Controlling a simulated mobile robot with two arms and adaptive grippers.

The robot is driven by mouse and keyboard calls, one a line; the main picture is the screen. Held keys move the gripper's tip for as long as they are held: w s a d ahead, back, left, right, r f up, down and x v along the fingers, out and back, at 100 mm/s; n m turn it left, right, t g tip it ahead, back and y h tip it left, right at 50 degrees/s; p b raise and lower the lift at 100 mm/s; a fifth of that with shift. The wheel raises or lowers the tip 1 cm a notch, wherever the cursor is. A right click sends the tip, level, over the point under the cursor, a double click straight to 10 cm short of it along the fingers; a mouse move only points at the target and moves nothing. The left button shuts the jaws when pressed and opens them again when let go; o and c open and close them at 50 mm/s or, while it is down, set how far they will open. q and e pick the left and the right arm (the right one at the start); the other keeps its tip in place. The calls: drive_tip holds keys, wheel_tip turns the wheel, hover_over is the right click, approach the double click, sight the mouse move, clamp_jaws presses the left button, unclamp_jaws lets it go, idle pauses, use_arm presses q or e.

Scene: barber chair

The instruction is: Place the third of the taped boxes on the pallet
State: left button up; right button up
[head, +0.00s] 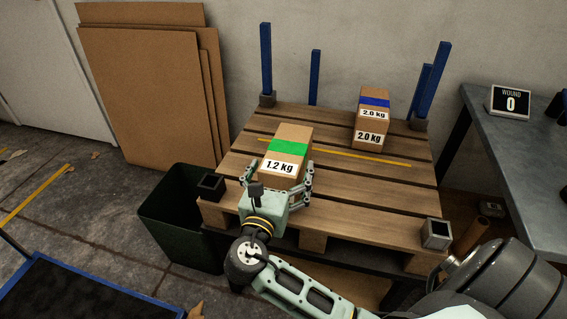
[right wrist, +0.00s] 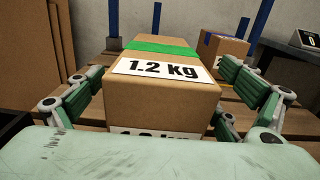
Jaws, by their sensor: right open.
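A taped box with green tape and a 1.2 kg label (head: 286,152) rests on the left part of the wooden pallet (head: 350,192). My right gripper (head: 279,181) is open at the near end of the green-taped box, with a finger on either side. In the right wrist view the green-taped box (right wrist: 165,95) stands between the spread fingers, with gaps beside it. My left gripper is not in view.
Blue posts (head: 266,58) rise at the pallet's back corners. Empty post sockets (head: 437,234) mark its front corners. A dark green bin (head: 180,222) stands left of the pallet, cardboard sheets (head: 150,90) lean behind it, and a grey table (head: 520,150) is at the right.

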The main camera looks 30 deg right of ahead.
drive_tip(key=p+v, duration=0.1)
drive_tip(key=v, duration=0.8)
drive_tip(key=shift+s+a, duration=0.3)
